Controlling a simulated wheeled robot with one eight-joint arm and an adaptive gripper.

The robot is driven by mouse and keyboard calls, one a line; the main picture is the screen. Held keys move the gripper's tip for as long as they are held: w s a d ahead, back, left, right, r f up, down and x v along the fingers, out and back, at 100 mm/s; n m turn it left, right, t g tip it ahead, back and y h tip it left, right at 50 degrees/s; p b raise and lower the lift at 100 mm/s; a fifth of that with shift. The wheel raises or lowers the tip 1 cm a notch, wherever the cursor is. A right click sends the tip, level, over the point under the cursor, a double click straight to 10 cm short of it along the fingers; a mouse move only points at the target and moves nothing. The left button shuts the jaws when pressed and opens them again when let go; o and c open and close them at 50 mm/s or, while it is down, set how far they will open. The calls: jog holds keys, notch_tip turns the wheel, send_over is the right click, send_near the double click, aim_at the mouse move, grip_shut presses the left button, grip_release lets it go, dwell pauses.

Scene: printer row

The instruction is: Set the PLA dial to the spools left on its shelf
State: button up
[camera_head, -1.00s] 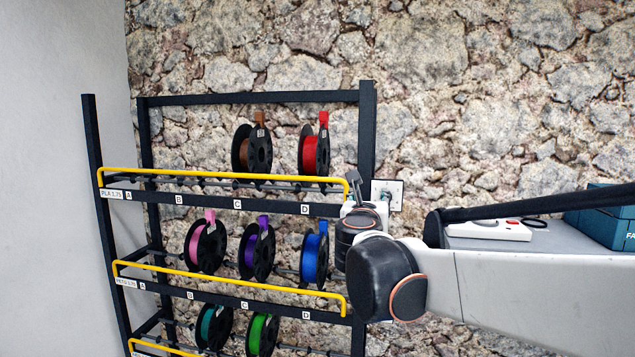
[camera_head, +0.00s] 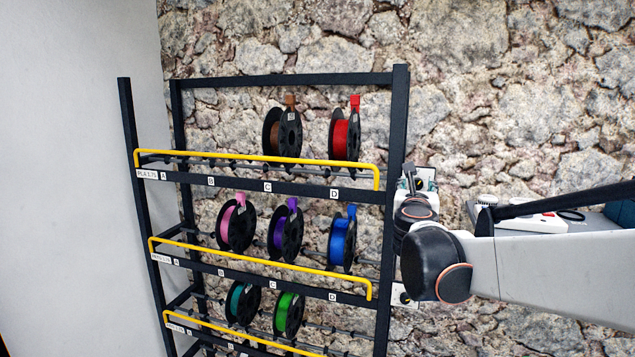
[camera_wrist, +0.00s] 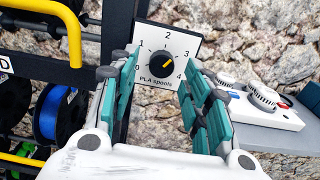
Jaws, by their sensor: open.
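The PLA dial (camera_wrist: 162,62) is a black knob on a white plate, numbered 0 to 4 and lettered "PLA spools". Its orange mark seems to point toward 3. My gripper (camera_wrist: 160,78) is open and empty, its teal fingers to either side of the dial in the wrist view; contact cannot be told. In the head view my gripper (camera_head: 409,182) is beside the rack's right post and largely hides the dial. The top shelf (camera_head: 230,182), labelled PLA 1.75, holds a brown spool (camera_head: 283,132) over C and a red spool (camera_head: 345,136) over D. Places A and B look empty.
Lower shelves hold pink (camera_head: 236,224), purple (camera_head: 285,231), blue (camera_head: 342,240), teal (camera_head: 242,302) and green (camera_head: 288,312) spools. Yellow rails (camera_head: 250,159) run along the shelf fronts. A grey surface with a white device (camera_wrist: 262,103) stands at the right. A stone wall (camera_head: 480,110) is behind.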

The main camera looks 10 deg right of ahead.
jog(key=shift+x, duration=0.85)
jog(key=shift+d, duration=0.1)
grip_shut()
jog(key=shift+s, duration=0.1)
